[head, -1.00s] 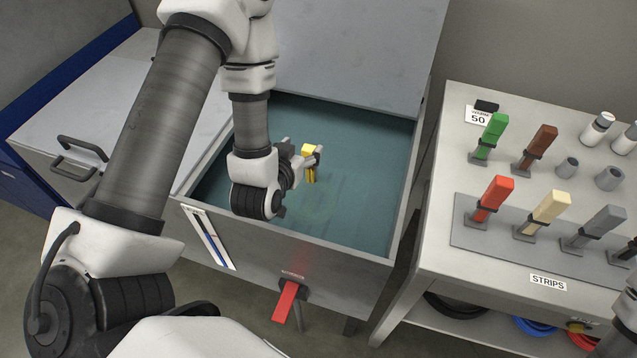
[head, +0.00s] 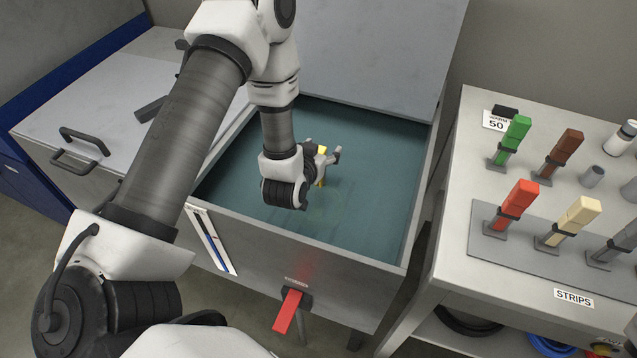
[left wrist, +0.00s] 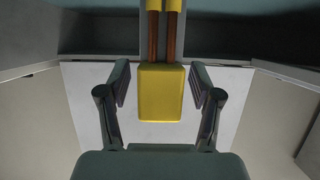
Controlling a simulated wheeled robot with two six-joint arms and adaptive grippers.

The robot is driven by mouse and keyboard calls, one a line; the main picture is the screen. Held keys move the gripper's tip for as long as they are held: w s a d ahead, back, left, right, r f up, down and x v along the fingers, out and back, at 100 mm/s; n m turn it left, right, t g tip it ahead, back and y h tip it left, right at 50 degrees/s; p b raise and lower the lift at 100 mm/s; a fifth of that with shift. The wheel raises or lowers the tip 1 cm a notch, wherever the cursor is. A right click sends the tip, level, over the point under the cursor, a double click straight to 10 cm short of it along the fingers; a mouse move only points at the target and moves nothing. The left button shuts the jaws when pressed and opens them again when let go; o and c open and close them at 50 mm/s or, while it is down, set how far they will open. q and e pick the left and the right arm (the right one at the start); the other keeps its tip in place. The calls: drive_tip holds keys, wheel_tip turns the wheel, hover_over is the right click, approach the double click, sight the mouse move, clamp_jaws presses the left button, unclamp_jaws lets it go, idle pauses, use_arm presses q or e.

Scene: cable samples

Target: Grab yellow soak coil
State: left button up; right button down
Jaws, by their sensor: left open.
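The yellow soak coil (head: 322,151) is mostly hidden by my left gripper (head: 323,149) in the head view, over the open tank. In the left wrist view the coil (left wrist: 160,92) shows as a yellow block with copper-coloured strands and more yellow behind it. It sits centred between the two fingers of my left gripper (left wrist: 159,82). The fingers are open, with a gap on each side of the block. My right gripper is not in view.
The grey tank (head: 330,293) has walls around teal liquid (head: 365,190) and a raised lid (head: 370,60) behind. A red lever (head: 288,311) sticks out in front. To the right, a table (head: 462,215) carries several coloured strips.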

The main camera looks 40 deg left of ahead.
use_arm(q)
drive_tip(key=shift+w+f, duration=0.1)
drive_tip(key=shift+w, duration=0.05)
clamp_jaws()
